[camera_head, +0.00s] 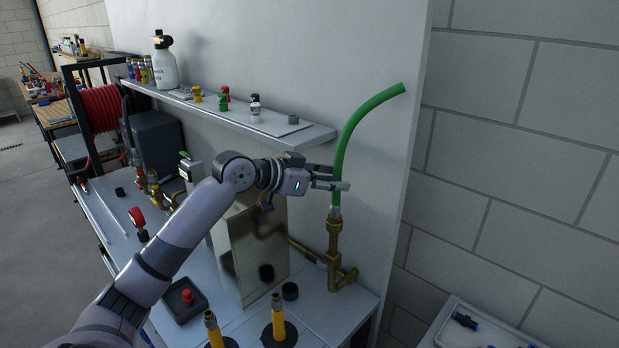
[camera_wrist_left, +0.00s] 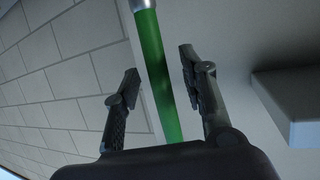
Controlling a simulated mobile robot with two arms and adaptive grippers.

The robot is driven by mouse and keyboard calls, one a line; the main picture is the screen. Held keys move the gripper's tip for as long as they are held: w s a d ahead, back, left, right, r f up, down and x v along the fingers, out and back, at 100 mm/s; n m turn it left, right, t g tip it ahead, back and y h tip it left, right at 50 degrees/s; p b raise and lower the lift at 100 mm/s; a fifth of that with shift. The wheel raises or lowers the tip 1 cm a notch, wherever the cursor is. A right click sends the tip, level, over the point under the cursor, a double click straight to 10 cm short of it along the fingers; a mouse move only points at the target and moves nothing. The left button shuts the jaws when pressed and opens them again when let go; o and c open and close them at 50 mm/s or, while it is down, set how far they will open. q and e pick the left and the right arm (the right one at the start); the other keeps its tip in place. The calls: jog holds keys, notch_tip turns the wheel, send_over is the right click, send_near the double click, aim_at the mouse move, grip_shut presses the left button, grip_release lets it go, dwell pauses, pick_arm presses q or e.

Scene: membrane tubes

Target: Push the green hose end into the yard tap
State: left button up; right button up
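The green hose (camera_head: 348,140) stands up and curves to the upper right in the head view. Its lower end has a silver collar (camera_head: 335,212), which meets the top of the brass yard tap (camera_head: 334,240). I cannot tell how deep the end sits. My left gripper (camera_head: 332,186) is at the hose just above the collar. In the left wrist view, the green hose (camera_wrist_left: 160,75) runs between the two spread fingers of my left gripper (camera_wrist_left: 158,72), with gaps beside it, so it is open. The silver collar (camera_wrist_left: 143,5) shows at the top edge. My right gripper is not in view.
A shelf (camera_head: 310,132) with small fittings and a white bottle (camera_head: 165,65) runs along the panel behind my arm. Yellow-handled posts (camera_head: 278,320) stand at the bench front. A red hose reel (camera_head: 100,108) is at the left, and a tray (camera_head: 470,325) at the lower right.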

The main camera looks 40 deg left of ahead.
pick_arm(q)
jog(key=v, duration=1)
jog(key=shift+s, duration=0.3)
jog(key=shift+r, duration=0.15)
